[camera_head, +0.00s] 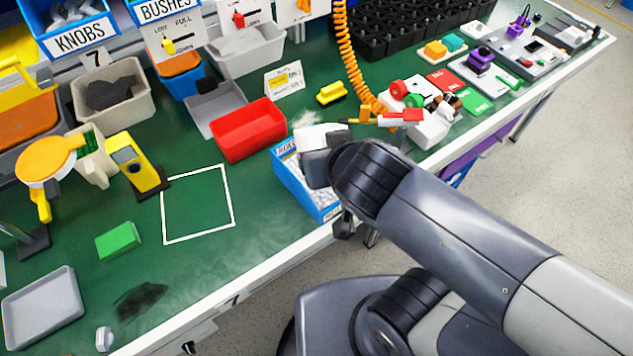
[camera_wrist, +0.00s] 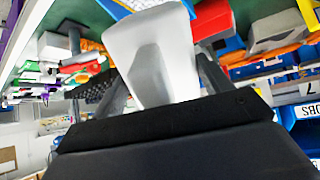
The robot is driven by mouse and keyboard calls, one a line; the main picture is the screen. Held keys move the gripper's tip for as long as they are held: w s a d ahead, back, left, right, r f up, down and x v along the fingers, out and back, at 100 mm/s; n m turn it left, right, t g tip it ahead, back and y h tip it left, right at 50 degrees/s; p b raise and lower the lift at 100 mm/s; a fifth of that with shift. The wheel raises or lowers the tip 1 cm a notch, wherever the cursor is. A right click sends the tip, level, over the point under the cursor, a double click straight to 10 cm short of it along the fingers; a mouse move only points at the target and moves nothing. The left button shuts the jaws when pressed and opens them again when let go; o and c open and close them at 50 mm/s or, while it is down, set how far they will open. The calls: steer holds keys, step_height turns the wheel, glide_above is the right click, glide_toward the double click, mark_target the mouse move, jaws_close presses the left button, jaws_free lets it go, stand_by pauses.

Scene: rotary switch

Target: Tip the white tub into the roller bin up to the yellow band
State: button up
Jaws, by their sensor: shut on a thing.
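The white tub (camera_head: 318,134) is held in my gripper (camera_head: 322,160), above the blue roller bin (camera_head: 293,185). In the wrist view the pale, tapered tub (camera_wrist: 155,60) fills the middle between the two dark fingers of my gripper (camera_wrist: 165,85). It looks tilted, but I cannot see into it or tell how full it is. The bin stands at the bench's front edge, its label partly covered by my gripper. Whitish contents show in it. The yellow band inside is hidden from view.
A red bin (camera_head: 249,130) stands left of the roller bin. An orange coiled cord (camera_head: 349,55) hangs behind. Red and green cards (camera_head: 463,90) and small parts lie to the right. The white-outlined square (camera_head: 197,204) on the green bench is empty.

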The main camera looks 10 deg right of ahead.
steer(key=shift+s+f+t+y+b, duration=0.2)
steer(key=shift+f+t+b, duration=0.4)
steer(key=shift+b, duration=1.7)
steer(key=shift+s+f+t+y+b, duration=0.15)
steer(key=shift+f+t+b, duration=0.4)
steer(key=shift+b, duration=1.7)
steer(key=f+b, duration=0.1)
steer(key=b, duration=0.4)
steer(key=shift+s+f+t, duration=0.2)
steer(key=shift+t, duration=0.15)
steer(key=shift+s+f+b, duration=0.1)
steer(key=shift+f+b, duration=0.05)
steer(key=shift+b, duration=0.65)
steer(key=shift+d+t, duration=0.1)
steer(key=shift+t, duration=0.2)
steer(key=shift+b, duration=0.35)
steer(key=shift+f+b, duration=0.35)
steer(key=shift+b, duration=0.55)
steer(key=shift+f+t+b, duration=0.15)
steer(key=shift+t+b, duration=0.15)
steer(key=shift+b, duration=0.55)
step_height(320, 180, down, 4)
steer(key=t+y+b, duration=0.1)
steer(key=t+b, duration=0.3)
steer(key=b, duration=1.4)
steer(key=shift+f+b, duration=0.2)
steer(key=shift+b, duration=0.2)
steer(key=shift+r, duration=0.25)
